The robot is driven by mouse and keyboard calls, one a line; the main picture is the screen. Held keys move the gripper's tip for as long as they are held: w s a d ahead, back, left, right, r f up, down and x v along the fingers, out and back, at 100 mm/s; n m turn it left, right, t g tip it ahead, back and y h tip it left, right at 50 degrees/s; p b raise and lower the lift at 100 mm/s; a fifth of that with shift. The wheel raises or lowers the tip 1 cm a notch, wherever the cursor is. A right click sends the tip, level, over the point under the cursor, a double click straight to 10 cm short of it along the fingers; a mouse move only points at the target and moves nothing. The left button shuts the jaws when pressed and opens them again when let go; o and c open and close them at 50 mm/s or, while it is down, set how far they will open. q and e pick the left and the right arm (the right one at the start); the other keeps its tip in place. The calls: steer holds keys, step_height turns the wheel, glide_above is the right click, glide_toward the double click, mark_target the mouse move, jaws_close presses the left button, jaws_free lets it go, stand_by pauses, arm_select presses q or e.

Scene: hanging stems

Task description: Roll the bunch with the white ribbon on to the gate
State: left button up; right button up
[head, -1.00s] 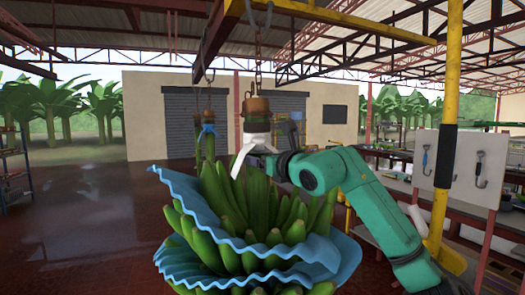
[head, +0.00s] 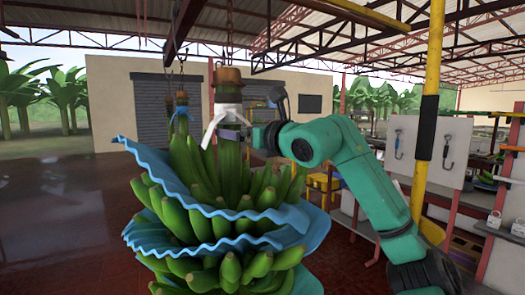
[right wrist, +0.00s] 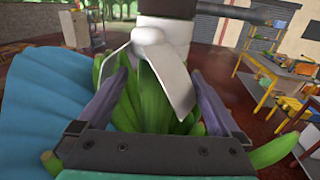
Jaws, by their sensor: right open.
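The bunch of green bananas (head: 225,200) hangs from a chain at the centre of the head view, with wavy blue sheets between its layers. A white ribbon (head: 225,118) is tied round its stem, under a brown cap; the ribbon also shows in the right wrist view (right wrist: 160,60). My right gripper (head: 236,133) is at the stem just below the ribbon. In the right wrist view my right gripper (right wrist: 157,95) is open, its fingers apart on either side of the ribbon tails and bananas. My left gripper is out of view. I cannot clearly identify the gate.
A second stem with a blue ribbon (head: 181,112) hangs just behind, to the left. A yellow post (head: 433,70) with a black sleeve stands at the right. Beyond it are a white board (head: 428,150) with hooks and work tables. The floor at the left is clear.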

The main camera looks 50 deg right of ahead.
steer(key=b, duration=0.5)
glide_above(273, 173)
steer(key=w, duration=0.1)
steer(key=shift+w+d, duration=0.1)
steer(key=shift+s+r, duration=0.15)
steer(key=shift+s, duration=0.4)
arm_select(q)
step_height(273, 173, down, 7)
arm_select(e)
steer(key=shift+r, duration=0.1)
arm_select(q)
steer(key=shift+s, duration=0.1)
